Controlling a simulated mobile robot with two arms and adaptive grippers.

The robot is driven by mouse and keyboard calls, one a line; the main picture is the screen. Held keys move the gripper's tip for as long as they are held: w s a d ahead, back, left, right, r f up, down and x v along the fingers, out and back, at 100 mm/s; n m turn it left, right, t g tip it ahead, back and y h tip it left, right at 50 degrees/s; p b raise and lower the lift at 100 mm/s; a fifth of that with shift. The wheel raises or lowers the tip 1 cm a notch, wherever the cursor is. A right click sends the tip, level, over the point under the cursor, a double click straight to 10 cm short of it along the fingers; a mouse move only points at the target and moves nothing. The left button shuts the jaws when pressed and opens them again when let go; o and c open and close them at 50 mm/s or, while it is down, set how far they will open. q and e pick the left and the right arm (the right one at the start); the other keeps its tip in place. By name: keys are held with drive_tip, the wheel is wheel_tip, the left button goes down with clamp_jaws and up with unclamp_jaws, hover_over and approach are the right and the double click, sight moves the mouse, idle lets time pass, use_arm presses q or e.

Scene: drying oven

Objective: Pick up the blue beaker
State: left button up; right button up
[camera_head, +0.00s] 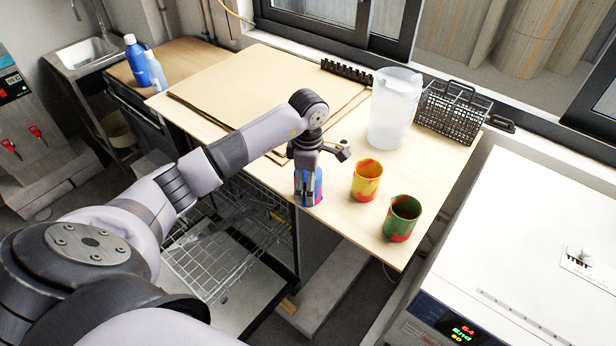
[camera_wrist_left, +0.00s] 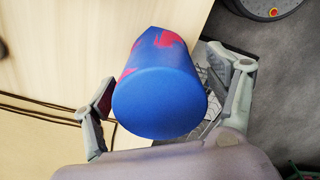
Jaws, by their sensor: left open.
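The blue beaker (camera_head: 312,187), blue with red patches, stands at the front edge of the wooden counter in the head view. My left gripper (camera_head: 307,172) is over it from above and hides much of it. In the left wrist view the beaker (camera_wrist_left: 160,98) fills the middle, its blue end toward the camera. The open fingers of my left gripper (camera_wrist_left: 165,105) are on either side of it, with a visible gap at the right finger; contact at the left finger cannot be told. My right gripper is not in view.
A yellow-red beaker (camera_head: 366,181) and a green-red beaker (camera_head: 402,218) stand to the right on the counter (camera_head: 345,226). A white pitcher (camera_head: 394,110) and a black basket (camera_head: 452,112) are behind. An open dishwasher rack (camera_head: 215,260) lies below the counter edge.

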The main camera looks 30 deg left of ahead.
use_arm(q)
drive_tip(key=shift+f, duration=0.5)
drive_tip(key=c, duration=1.2)
drive_tip(key=shift+r, duration=0.2)
